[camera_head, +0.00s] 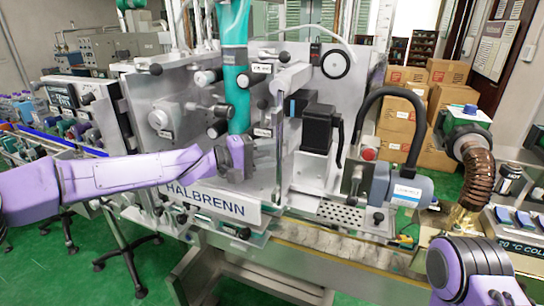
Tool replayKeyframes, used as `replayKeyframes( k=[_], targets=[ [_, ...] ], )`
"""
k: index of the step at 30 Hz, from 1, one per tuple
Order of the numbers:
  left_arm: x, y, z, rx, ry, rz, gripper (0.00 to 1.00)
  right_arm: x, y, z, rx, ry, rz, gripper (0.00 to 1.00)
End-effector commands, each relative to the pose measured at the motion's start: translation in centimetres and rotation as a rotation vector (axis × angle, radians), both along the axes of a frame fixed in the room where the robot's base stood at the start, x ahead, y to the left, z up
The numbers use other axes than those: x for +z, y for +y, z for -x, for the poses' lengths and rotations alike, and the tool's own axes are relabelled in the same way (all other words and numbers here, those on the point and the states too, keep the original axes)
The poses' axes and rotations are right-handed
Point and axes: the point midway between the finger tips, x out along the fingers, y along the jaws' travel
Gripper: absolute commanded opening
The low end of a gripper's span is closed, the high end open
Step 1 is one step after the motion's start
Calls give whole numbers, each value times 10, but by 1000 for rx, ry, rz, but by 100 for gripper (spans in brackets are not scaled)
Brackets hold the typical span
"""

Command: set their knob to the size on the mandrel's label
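A sleeve machine with a HALBRENN plate (205,203) fills the middle of the view. A teal tube of sleeve film (235,55) runs down its front, where the mandrel would be. A small white label (261,68) sits beside the tube, and another (261,132) is lower down; I cannot read either. A round silver knob (158,120) is on the left panel, and I cannot tell which knob carries sizes. My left gripper (262,154) is at the tube's lower end, its grey fingers pointing right; their opening is unclear. My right gripper (512,298) is cut off at the bottom right.
A black box unit (318,128) and a grey motor (402,186) with a thick black hose stand right of the tube. A copper-coloured bellows hose (478,175) is farther right. Cardboard boxes (400,110) are stacked behind. A conveyor edge (340,250) runs along the front.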

Motion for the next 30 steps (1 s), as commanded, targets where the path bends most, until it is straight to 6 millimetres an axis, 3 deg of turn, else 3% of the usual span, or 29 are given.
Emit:
replayKeyframes(
  k=[1, 3, 14, 24, 30],
  targets=[
    [1, 0, 0, 1, -1, 1, 43, 0, 0, 0, 0, 0, 0, 43],
    [1, 0, 0, 1, -1, 1, 65, 0, 0, 0, 0, 0, 0, 43],
    [0, 6, 2, 2, -1, 2, 65, -4, 0, 0, 0, 0, 0, 43],
    [3, 73, 37, 2, -4, 3, 65, -27, 0, 0, 0, 0, 0, 43],
    [5, 92, 47, 0, -1, 0, 65, -30, 0, 0, 0, 0, 0, 43]
  ],
)
